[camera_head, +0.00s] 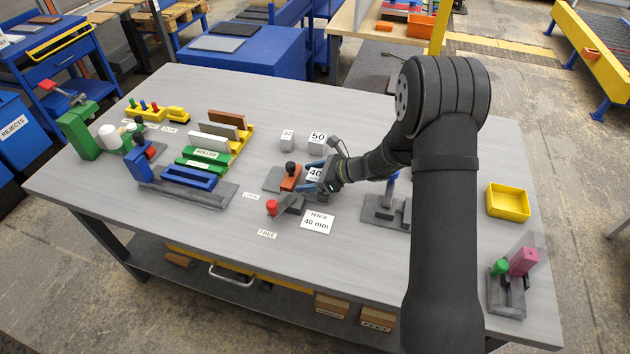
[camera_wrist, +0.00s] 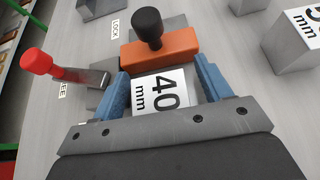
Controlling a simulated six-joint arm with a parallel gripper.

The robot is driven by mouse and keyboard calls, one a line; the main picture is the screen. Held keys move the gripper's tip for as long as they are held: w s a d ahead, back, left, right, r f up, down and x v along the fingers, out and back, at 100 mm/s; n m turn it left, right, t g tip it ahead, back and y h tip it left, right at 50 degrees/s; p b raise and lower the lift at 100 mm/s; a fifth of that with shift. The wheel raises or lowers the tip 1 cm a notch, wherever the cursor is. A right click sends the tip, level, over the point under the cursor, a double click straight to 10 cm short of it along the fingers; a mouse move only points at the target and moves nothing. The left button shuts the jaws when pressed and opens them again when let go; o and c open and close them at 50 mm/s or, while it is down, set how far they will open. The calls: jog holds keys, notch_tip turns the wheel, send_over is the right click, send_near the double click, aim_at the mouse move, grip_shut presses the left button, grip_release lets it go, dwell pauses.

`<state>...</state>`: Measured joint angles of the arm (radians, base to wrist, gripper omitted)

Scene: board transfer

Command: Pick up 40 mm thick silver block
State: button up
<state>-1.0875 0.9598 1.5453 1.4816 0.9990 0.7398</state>
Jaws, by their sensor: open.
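The silver block labelled "40 mm" (camera_wrist: 160,92) lies between the two blue fingers of my gripper (camera_wrist: 162,78) in the wrist view. Its white label faces up. Its far end is at or very near an orange fence piece (camera_wrist: 158,48) with a black knob; I cannot tell if they touch. My gripper (camera_head: 316,176) is open, with a finger on each side of the block. In the head view the block (camera_head: 315,173) is partly hidden by the fingers, and only its "40" label shows clearly.
A red-knobbed lever (camera_wrist: 38,62) stands left of my gripper in the wrist view. Blocks labelled "32" (camera_head: 287,141) and "50" (camera_head: 317,141) stand behind. A "FENCE 40 mm" card (camera_head: 317,222) lies in front. A yellow tray (camera_head: 508,203) is at right.

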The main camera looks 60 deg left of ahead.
jog(key=c, duration=1.3)
jog(key=shift+o, duration=0.2)
jog(key=shift+r, duration=0.15)
